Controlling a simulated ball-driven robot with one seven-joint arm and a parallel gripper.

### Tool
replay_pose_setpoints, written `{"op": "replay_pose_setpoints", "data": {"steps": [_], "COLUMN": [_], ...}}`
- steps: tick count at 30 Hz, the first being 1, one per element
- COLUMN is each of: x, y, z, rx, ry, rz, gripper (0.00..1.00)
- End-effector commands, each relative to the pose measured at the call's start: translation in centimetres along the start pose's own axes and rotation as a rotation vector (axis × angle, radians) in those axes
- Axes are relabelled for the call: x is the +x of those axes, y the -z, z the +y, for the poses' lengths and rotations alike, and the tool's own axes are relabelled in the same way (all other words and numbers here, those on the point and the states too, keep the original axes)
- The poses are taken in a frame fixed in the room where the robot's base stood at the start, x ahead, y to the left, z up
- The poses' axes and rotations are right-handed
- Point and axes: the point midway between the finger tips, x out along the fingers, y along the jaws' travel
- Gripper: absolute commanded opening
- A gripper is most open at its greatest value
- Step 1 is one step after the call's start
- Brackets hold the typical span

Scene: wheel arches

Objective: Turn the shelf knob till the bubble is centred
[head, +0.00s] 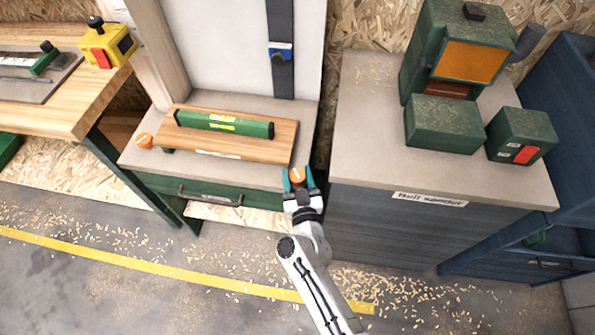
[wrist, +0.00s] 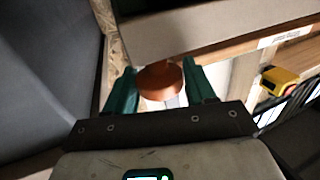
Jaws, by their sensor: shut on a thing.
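In the head view, the wooden shelf board (head: 268,150) lies over the pale bench top with a green spirit level (head: 250,129) along it. The level has yellow vial windows, but the bubble is too small to make out. An orange knob (head: 297,174) is at the board's right front corner. My gripper (head: 298,180) has its teal fingers on either side of this knob and is shut on it. The wrist view shows the copper-orange knob (wrist: 161,80) between the fingers, under a pale edge. A second orange knob (head: 144,140) is at the left, untouched.
A belt sander cabinet (head: 385,150) with green machine parts stands close on the right, across a narrow dark gap. A green drawer (head: 215,191) is below the bench top. A yellow device (head: 107,45) sits on the left bench. The floor in front is open, with wood chips.

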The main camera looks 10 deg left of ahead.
Motion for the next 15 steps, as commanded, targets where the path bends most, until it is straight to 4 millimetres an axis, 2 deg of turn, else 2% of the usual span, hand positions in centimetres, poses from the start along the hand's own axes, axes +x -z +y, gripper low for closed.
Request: {"op": "replay_pose_setpoints", "data": {"steps": [15], "x": [0.04], "y": [0.11], "z": [-0.12], "rx": [-0.001], "ry": [-0.153], "rz": [0.000], "gripper": [0.24]}}
